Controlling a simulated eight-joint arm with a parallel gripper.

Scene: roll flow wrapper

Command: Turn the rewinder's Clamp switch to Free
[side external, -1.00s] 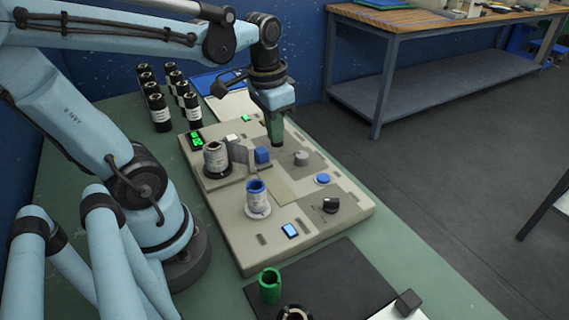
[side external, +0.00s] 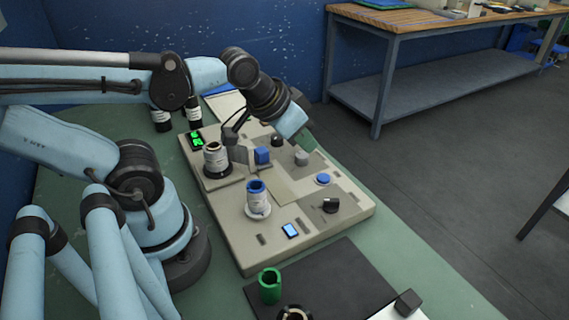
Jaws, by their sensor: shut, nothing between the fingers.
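The beige machine panel (side external: 228,221) lies on the green table. A black rotary knob (side external: 331,205) with a light mark sits at its front right. A grey knob (side external: 302,158) sits further back, with a dark knob (side external: 277,140) beyond it. The labels are too small to read, so I cannot tell which is the Clamp switch. My gripper (side external: 311,146) is tilted, its green fingers pointing down and right, above the panel's back right edge near the grey knob. It is shut and empty. I cannot tell whether the fingertips touch anything.
Two rolls stand on the panel: a black-and-white one (side external: 216,158) and a blue-rimmed one (side external: 257,198). A blue block (side external: 262,155), blue button (side external: 323,179), small screen (side external: 290,231) and green display (side external: 197,139) are also there. A green cylinder (side external: 270,287) stands in front on a dark mat (side external: 335,281).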

